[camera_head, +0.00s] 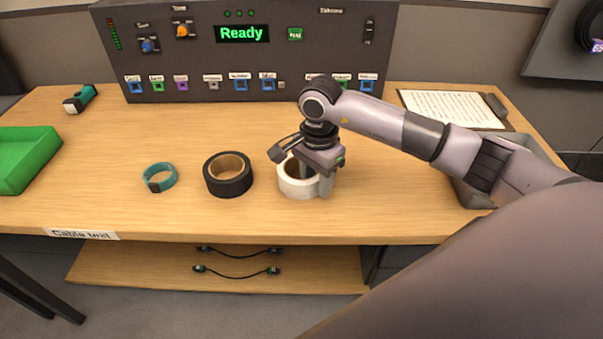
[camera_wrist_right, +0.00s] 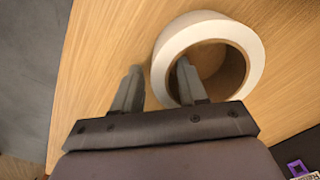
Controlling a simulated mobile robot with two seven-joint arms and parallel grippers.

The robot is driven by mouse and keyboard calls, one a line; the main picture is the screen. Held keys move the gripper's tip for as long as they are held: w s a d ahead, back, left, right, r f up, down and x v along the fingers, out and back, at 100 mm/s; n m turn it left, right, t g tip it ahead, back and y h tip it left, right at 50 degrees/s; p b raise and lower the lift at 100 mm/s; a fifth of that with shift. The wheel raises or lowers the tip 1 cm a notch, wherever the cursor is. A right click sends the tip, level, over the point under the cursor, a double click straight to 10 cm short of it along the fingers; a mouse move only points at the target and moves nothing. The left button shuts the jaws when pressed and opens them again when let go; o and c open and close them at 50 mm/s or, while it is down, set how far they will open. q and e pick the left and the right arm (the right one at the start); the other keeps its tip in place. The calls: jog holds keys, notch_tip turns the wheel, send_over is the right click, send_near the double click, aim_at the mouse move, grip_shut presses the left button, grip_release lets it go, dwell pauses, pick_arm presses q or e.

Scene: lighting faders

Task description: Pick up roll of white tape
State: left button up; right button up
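The roll of white tape (camera_head: 293,188) lies flat on the wooden table (camera_head: 400,215), right of a roll of black tape (camera_head: 229,187). My right gripper (camera_head: 315,181) is over its right side, pointing down. In the right wrist view, the white roll (camera_wrist_right: 253,50) has a brown core. There, one finger of my right gripper (camera_wrist_right: 159,78) reaches into the hole and the other is outside, with the roll's wall between them. A gap shows between the outer finger and the wall, so the gripper is open. My left gripper is not in view.
A teal strap ring (camera_head: 160,178) lies left of the black roll. A green tray (camera_head: 22,160) is at the far left. A control panel (camera_head: 245,62) showing "Ready" stands at the back. A paper sheet (camera_head: 452,108) and a grey bin (camera_head: 467,193) are at the right.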

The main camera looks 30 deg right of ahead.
grip_shut()
